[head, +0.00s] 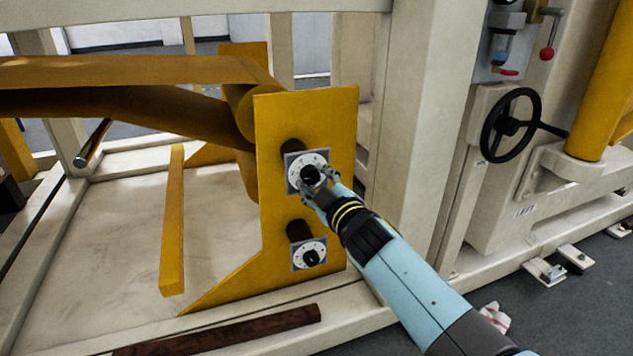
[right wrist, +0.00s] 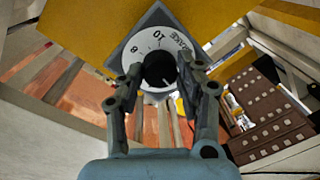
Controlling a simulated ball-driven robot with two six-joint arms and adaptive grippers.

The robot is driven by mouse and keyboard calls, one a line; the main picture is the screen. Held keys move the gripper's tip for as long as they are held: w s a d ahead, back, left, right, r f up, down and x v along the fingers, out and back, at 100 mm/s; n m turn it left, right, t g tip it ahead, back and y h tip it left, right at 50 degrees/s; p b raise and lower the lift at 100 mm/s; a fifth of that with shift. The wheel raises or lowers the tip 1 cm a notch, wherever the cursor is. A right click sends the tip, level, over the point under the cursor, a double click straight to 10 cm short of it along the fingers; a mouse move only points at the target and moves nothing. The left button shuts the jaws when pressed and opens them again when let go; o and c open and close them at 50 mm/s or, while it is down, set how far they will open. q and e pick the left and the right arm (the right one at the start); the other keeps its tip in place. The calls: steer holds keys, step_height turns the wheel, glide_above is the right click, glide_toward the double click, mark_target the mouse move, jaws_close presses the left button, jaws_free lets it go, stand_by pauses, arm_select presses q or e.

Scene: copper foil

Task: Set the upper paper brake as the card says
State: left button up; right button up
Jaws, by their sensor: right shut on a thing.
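The upper paper brake (head: 295,160) is a black knob on a white round dial with a grey square plate, mounted on the yellow upright plate. My right gripper (head: 311,182) is at this dial, with its fingers on either side of the black knob, shut on it. In the right wrist view the knob (right wrist: 159,70) sits between the fingertips of the gripper (right wrist: 160,82); the dial shows 8, 10 and part of the word BRAKE. A lower, similar brake dial (head: 318,247) sits below, untouched. I cannot see the card. My left gripper is not in view.
The yellow plate (head: 335,110) stands at the machine frame's side. A black handwheel (head: 508,125) and a red-knobbed lever (head: 547,54) are on the cream machine at right. A dark brown bar (head: 225,333) lies at the front.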

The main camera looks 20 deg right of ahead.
steer(key=o, duration=1.1)
steer(key=shift+o, duration=0.2)
steer(key=shift+s, duration=0.25)
steer(key=s, duration=1.1)
steer(key=shift+s+d+r, duration=0.25)
steer(key=shift+d, duration=0.2)
steer(key=shift+s, duration=0.1)
